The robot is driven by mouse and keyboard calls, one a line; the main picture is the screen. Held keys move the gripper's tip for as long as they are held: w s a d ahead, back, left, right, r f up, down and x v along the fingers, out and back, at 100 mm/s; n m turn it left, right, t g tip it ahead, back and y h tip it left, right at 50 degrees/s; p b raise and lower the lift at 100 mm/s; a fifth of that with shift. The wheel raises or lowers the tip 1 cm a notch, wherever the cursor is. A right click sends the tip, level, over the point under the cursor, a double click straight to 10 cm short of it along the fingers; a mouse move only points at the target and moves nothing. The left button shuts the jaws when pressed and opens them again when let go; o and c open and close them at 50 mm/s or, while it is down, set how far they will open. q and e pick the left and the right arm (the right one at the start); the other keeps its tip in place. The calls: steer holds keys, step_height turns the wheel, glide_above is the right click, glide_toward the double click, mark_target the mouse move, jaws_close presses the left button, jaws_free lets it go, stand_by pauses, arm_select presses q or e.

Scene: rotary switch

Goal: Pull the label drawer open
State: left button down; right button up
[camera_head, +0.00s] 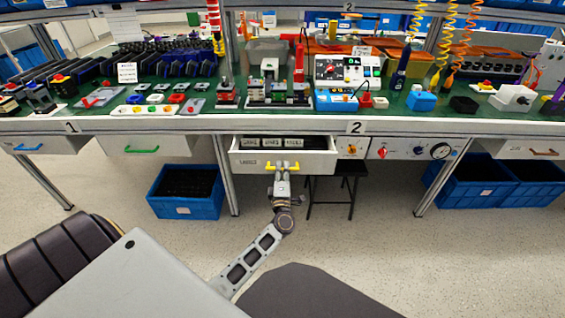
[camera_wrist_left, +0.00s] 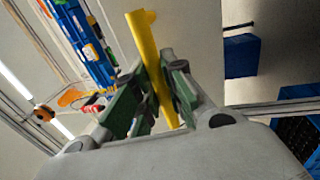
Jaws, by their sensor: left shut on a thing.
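The label drawer (camera_head: 250,160) is a light grey drawer under the middle of the workbench. It stands out from the bench, and several labelled items show inside it. Its yellow handle (camera_head: 298,166) runs across the front. My left gripper (camera_head: 283,167) is at the middle of this handle. In the left wrist view the yellow handle (camera_wrist_left: 148,62) passes between the fingers of my left gripper (camera_wrist_left: 153,85), which are shut on it. My right gripper is not in view.
A drawer with a green handle (camera_head: 142,150) is to the left. A panel with knobs (camera_head: 410,148) is to the right. Blue crates stand on the floor at left (camera_head: 186,192) and right (camera_head: 470,185). A black stool (camera_head: 338,183) stands behind the drawer. The floor in front is clear.

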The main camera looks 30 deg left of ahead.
arm_select(q)
steer(key=r+p+v, duration=0.2)
steer(key=p+v, duration=0.2)
steer(key=v, duration=0.8)
steer(key=shift+s+d+r, duration=0.15)
steer(key=shift+s+d, duration=0.05)
steer(key=shift+s, duration=0.2)
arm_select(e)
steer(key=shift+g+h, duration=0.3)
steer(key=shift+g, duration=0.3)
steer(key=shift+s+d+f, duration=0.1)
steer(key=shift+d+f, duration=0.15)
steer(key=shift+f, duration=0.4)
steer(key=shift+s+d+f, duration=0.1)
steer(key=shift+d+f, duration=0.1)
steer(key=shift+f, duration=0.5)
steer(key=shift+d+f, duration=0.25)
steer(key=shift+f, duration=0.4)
arm_select(q)
steer(key=c, duration=1.5)
jaws_free()
steer(key=shift+o, duration=0.2)
steer(key=shift+s, duration=0.1)
